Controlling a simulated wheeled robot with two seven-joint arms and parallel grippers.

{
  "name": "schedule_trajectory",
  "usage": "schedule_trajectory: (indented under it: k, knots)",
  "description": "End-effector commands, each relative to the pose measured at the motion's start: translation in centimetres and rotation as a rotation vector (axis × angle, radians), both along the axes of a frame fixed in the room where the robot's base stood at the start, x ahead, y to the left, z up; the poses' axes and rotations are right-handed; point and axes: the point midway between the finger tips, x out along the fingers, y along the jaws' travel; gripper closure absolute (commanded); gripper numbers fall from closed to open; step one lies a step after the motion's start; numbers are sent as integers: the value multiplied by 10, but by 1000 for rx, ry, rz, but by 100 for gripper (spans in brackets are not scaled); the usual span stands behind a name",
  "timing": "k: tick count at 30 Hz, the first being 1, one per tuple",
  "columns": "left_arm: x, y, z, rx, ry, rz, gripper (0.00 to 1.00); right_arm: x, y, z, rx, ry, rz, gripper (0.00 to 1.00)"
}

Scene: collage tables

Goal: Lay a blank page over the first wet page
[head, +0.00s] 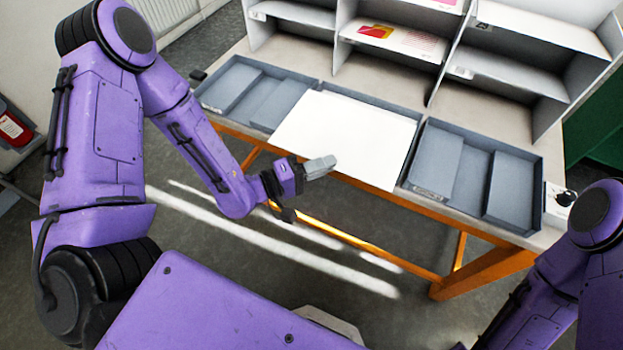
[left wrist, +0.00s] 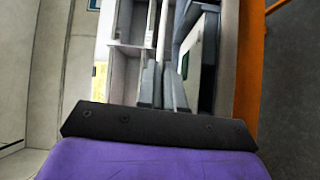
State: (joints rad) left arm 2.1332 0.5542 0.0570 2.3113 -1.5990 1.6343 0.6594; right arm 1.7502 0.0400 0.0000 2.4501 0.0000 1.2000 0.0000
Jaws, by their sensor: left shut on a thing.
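A blank white page (head: 350,135) lies flat across the middle grey-blue tray (head: 380,104) in the head view, covering most of it. Whether it rests on the tray or hovers just above it, I cannot tell. My left gripper (head: 328,163) is shut on the page's near edge. Anything under the page is hidden, so no wet page shows there. A page with a red and yellow shape (head: 375,32) lies in the shelf unit; I cannot tell if it is wet. My right gripper is out of view.
The left tray (head: 213,101) and right tray (head: 535,190) flank the middle one on the table (head: 480,117). The grey shelf unit (head: 400,75) stands behind them. A small white box with a black knob (head: 560,197) sits at the table's right end.

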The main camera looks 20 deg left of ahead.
Motion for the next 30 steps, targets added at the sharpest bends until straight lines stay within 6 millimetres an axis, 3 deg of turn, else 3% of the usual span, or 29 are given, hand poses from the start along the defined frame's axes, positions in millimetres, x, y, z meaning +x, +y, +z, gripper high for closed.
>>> schedule_trajectory:
  k: [11, 12, 15, 21, 30]
  knots:
    - [73, -3, -1, 2, -4, 0, 100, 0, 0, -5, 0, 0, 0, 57]
    - [76, -3, -11, -1, 1, 0, 100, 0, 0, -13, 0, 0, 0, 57]
    - [75, -3, -35, -2, 2, 1, 100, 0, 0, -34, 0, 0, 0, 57]
    - [74, -3, -61, -1, 0, 1, 100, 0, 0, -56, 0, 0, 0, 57]
    - [74, -3, -68, -1, 0, 1, 100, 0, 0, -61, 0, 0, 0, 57]
